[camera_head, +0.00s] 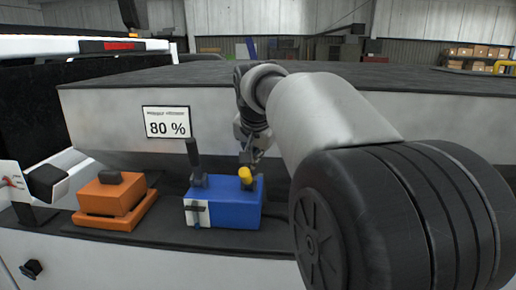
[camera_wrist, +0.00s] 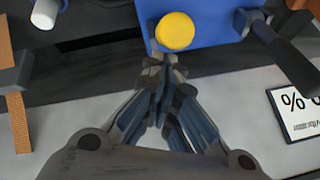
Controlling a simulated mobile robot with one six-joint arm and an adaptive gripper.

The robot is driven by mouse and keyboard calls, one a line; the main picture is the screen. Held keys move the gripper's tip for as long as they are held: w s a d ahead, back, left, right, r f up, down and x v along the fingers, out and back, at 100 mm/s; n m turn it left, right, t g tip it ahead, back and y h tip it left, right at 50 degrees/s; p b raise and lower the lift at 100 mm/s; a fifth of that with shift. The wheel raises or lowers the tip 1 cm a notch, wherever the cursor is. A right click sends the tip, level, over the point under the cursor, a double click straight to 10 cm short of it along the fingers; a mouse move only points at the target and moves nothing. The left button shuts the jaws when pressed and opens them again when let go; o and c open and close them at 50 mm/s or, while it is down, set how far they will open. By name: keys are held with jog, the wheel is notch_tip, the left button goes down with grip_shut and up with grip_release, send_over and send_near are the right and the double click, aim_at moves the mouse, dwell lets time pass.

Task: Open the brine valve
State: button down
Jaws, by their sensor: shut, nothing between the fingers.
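A blue box (camera_head: 238,212) with a yellow round knob (camera_head: 246,176) and an upright black lever (camera_head: 195,162) sits on the dark ledge. I cannot tell which of these is the brine valve. My gripper (camera_head: 249,158) is just above and behind the yellow knob, partly hidden by my arm. In the wrist view the fingers (camera_wrist: 166,72) are closed together and empty, their tips close to the yellow knob (camera_wrist: 175,32). I cannot tell whether they touch it. The black lever (camera_wrist: 283,50) slants to the right of the knob on the blue box (camera_wrist: 208,15).
An orange box with a black top (camera_head: 110,195) stands left of the blue box. A sign reading 80 % (camera_head: 167,122) is on the pale panel (camera_head: 90,120) above. A dark slab overhangs the ledge. A white plate with a black knob (camera_head: 22,185) is at far left.

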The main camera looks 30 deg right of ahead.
jog(key=shift+w+d+f, duration=0.1)
jog(key=shift+w+f, duration=0.05)
jog(key=shift+f, duration=0.05)
